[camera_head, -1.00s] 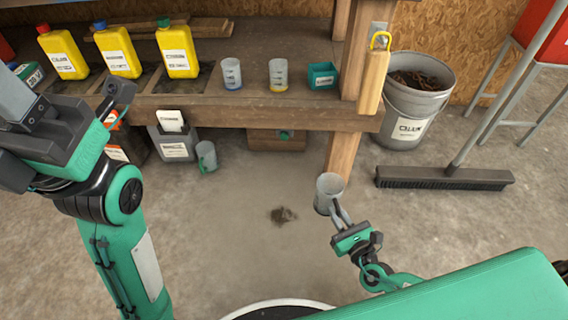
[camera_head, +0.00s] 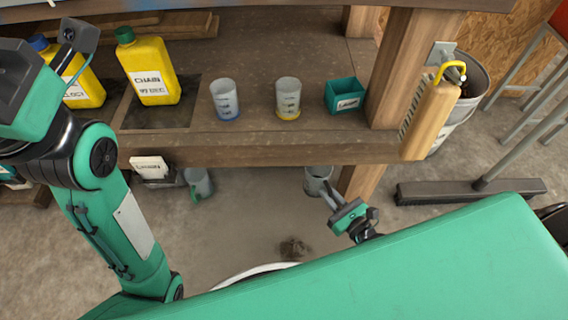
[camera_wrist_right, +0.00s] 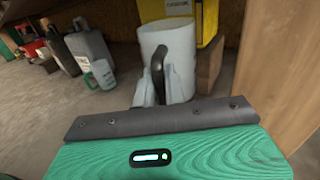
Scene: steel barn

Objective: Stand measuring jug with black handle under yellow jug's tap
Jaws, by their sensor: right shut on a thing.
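The measuring jug with the black handle (camera_head: 317,176) is a pale grey, upright-looking cup at the front edge of the bench, partly beneath it. In the right wrist view the jug (camera_wrist_right: 170,42) stands close ahead, its black handle (camera_wrist_right: 157,68) between my fingers. My right gripper (camera_head: 329,194) is shut on that handle. Behind the jug, a yellow container with a white label (camera_wrist_right: 211,22) shows partly beside a wooden block (camera_wrist_right: 209,66). Its tap is not visible, hidden or out of view. My left arm shows, but its fingers do not.
A cup with a green handle (camera_head: 199,184) stands under the bench (camera_head: 260,150). Two clear cups (camera_head: 224,100) and a teal box (camera_head: 344,96) stand on top, with yellow bottles (camera_head: 150,72) at left. A brush (camera_head: 436,82) hangs on the post; a broom (camera_head: 470,191) lies right.

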